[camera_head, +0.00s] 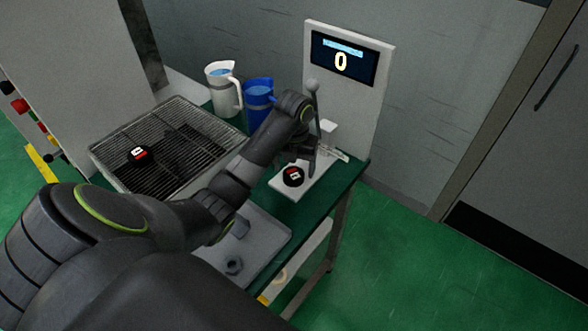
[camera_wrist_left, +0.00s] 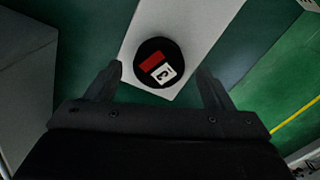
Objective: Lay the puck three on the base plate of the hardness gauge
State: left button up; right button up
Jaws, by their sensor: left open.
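A black puck with a red and white label (camera_head: 293,176) lies flat on the white base plate (camera_head: 318,178) of the hardness gauge, towards its front end. My left gripper (camera_head: 299,157) is just above and behind this puck. In the left wrist view the puck (camera_wrist_left: 152,47) lies just ahead of and between the two spread, empty fingers, apart from them. The gauge's upright panel (camera_head: 340,98) shows 0, and a lever (camera_head: 314,92) stands before it. My right gripper is out of view.
A second black puck (camera_head: 138,154) lies on a wire-topped tray (camera_head: 180,135) at the left. A white jug (camera_head: 222,92) and a blue jug (camera_head: 257,97) stand behind my left arm. A grey tray (camera_head: 265,246) with dark nut-like parts lies at the front.

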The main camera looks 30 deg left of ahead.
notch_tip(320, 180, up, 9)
jog(key=p, duration=0.9)
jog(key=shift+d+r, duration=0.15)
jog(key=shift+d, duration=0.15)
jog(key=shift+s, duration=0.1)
